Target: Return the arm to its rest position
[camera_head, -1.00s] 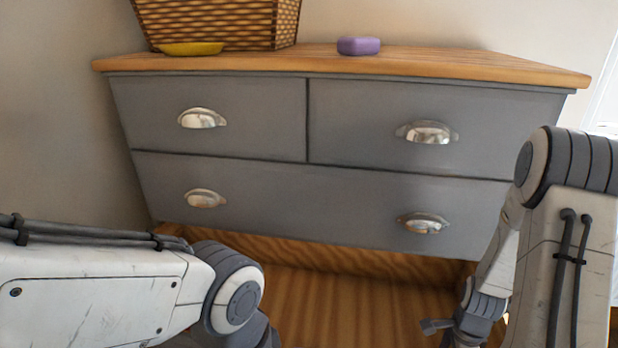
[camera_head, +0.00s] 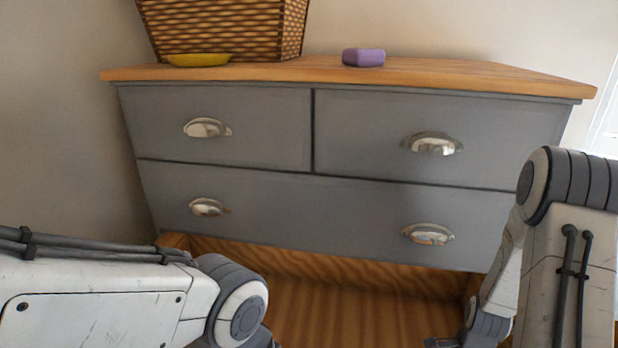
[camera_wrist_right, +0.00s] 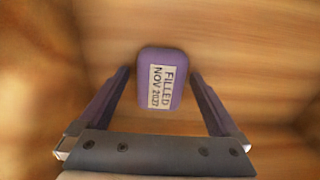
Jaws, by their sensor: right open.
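My right arm (camera_head: 565,265) comes down the right side of the head view, and only a dark part of its gripper shows at the bottom edge. In the right wrist view my right gripper (camera_wrist_right: 160,76) is open. A purple block (camera_wrist_right: 160,62) labelled "FILLED NOV 2027" lies on wood ahead of and between the fingers, with a gap on either side. My left arm (camera_head: 100,300) lies across the lower left of the head view; its gripper is out of view.
A grey dresser (camera_head: 330,205) stands ahead. Below its drawer fronts is an open wooden interior (camera_head: 320,300), like a pulled-out drawer. A wicker basket (camera_head: 225,30), a yellow dish (camera_head: 198,60) and a purple block (camera_head: 363,57) are on its top (camera_head: 470,75).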

